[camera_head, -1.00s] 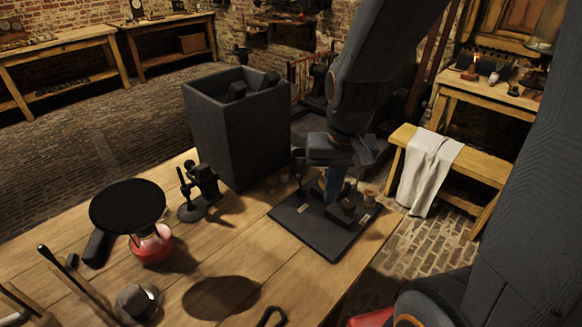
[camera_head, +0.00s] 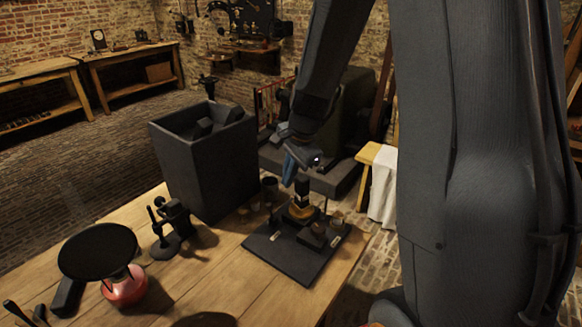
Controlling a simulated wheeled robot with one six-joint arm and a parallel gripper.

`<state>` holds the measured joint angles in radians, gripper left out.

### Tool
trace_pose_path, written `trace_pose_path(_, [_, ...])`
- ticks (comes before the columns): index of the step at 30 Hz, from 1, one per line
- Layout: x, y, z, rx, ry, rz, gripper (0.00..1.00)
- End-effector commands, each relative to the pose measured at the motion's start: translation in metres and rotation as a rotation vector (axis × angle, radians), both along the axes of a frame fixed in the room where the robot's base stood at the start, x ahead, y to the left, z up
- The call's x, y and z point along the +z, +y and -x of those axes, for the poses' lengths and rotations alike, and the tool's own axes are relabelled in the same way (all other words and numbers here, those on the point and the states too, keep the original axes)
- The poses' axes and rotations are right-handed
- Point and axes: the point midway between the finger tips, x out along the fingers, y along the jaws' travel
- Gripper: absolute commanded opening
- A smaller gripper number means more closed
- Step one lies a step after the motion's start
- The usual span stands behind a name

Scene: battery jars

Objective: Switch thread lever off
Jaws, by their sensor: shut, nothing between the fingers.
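A dark flat board (camera_head: 285,258) lies near the right edge of the wooden table. On it stands a small device (camera_head: 301,212) with a brass-coloured lower part and an upright dark piece. A low dark block (camera_head: 313,235) sits beside it on the board. I cannot tell for sure which of these parts is the thread lever, or its setting. My gripper (camera_head: 290,178) has bluish fingers; it is shut and empty, just above and left of the upright piece. I cannot tell whether it touches it.
A tall dark open box (camera_head: 205,165) stands left of the board. A small black stand (camera_head: 170,230) and a red-based burner with a round black plate (camera_head: 98,252) are further left. Small cups (camera_head: 270,186) stand near the board. My arm covers the right side.

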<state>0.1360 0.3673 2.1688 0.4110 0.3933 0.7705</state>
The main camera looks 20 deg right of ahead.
Motion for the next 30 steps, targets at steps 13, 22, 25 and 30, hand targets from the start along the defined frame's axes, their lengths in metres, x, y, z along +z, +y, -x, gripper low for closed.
trace_pose_path(13, [-0.053, 0.029, -0.007, 0.002, 0.003, 0.0, 0.0])
trace_pose_path(22, [-0.06, 0.035, -0.007, 0.002, 0.001, 0.001, 0.0])
trace_pose_path(25, [-0.06, 0.035, -0.007, 0.001, 0.001, 0.001, 0.0])
trace_pose_path(30, [-0.06, 0.038, -0.005, 0.002, 0.001, 0.001, 0.0])
